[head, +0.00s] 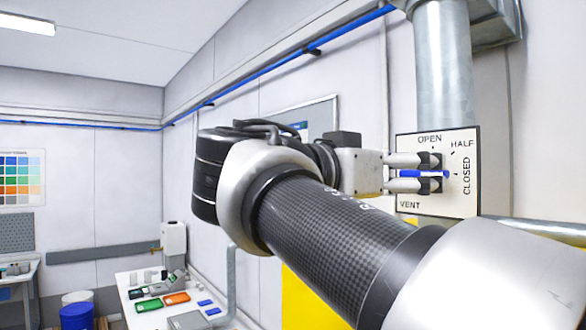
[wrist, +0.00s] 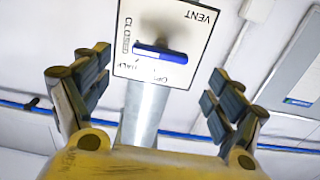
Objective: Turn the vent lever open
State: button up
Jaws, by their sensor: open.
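The vent plate (head: 408,208) is cream with a dark border and the words OPEN at top, HALF at upper right, CLOSED on the right and VENT at lower left. Its blue lever (head: 425,174) lies horizontal, its right end towards CLOSED. My gripper (head: 436,172) is open in front of the plate, one finger above the lever and one below in the head view. In the wrist view the plate (wrist: 190,70) appears upside down, and the blue lever (wrist: 160,53) sits beyond the spread fingers (wrist: 157,78). No contact shows; the exact gap is unclear.
A metal duct (head: 443,70) runs up from behind the plate. A blue pipe (head: 270,67) runs along the wall, and a framed board (head: 318,115) hangs behind my arm. A white table (head: 150,312) with small items stands low at left, away from the plate.

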aim_at(420, 172)
jog(key=p+x, duration=0.1)
jog(key=x, duration=0.7)
jog(key=shift+a, duration=0.1)
jog(key=c, duration=1.1)
